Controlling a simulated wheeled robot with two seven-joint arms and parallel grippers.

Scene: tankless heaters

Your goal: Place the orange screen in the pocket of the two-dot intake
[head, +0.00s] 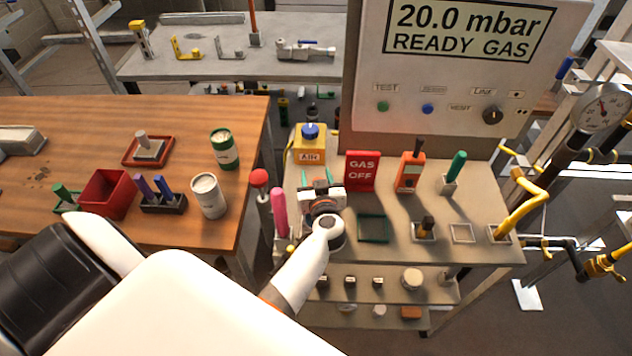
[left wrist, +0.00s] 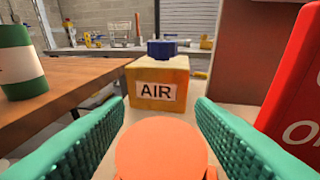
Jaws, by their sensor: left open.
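My left gripper (head: 317,181) is over the near left part of the grey cart top. In the left wrist view its teal ribbed fingers (left wrist: 160,108) stand apart. A flat orange disc (left wrist: 161,148), which may be the orange screen, lies between the open fingers, with a gap showing on each side. What it stands on is hidden, and the gripper hides it in the head view. One-dot and two-dot marks (head: 523,112) are on the right of the grey panel. I cannot make out an intake pocket by them. My right gripper is not in view.
A yellow AIR box (head: 309,148) with a blue cap stands just ahead of the gripper. A red GAS OFF sign (head: 361,171) and an orange tool (head: 410,171) are to its right. A green tray (head: 374,228) is nearby. Yellow pipes (head: 530,190) edge the right side.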

